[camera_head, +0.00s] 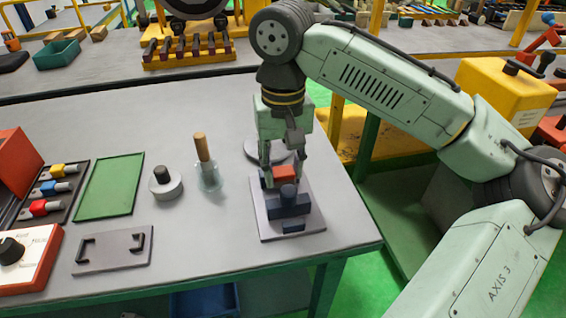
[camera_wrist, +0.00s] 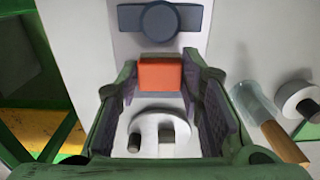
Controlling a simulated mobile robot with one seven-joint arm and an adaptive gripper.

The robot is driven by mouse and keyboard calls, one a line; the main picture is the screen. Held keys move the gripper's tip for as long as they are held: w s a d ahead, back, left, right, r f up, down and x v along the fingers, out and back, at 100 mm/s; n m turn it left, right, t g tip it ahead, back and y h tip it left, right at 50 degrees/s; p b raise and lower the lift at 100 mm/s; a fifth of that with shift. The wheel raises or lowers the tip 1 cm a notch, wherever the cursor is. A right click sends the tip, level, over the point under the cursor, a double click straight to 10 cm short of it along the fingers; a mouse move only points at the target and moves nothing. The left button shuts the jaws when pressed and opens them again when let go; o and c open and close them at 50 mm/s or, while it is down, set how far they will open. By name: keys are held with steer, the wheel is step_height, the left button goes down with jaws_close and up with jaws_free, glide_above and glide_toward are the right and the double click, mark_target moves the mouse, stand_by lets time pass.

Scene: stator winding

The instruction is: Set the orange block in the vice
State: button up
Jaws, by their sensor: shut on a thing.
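The orange block (camera_head: 283,173) is between the fingertips of my gripper (camera_head: 281,178), which is shut on it. In the wrist view the block (camera_wrist: 161,73) sits between the two fingers (camera_wrist: 160,76). The dark blue vice (camera_head: 289,208) stands on a light grey plate (camera_head: 263,226), with a round knob on it. In the wrist view the vice (camera_wrist: 185,20) is just beyond the block, with a narrow gap visible between them. The block hides part of the vice's far side in the head view. I cannot tell whether the block touches the vice or plate.
A round grey disc (camera_wrist: 178,116) with two short posts lies behind the block. A glass jar with a wooden-handled brush (camera_head: 203,165) and a white ring with a black knob (camera_head: 165,184) stand left. A green mat (camera_head: 109,187) lies farther left. The table's right edge is close.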

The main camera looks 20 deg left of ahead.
mark_target(283, 171)
steer(key=shift+f, duration=0.4)
steer(key=shift+f+b, duration=0.3)
steer(key=shift+f, duration=0.3)
steer(key=shift+f, duration=0.25)
stand_by(0.4)
steer(key=shift+f, duration=0.3)
steer(key=shift+p, duration=0.3)
stand_by(0.4)
steer(key=o, duration=1.3)
steer(key=shift+c, duration=0.2)
steer(key=shift+o, duration=0.2)
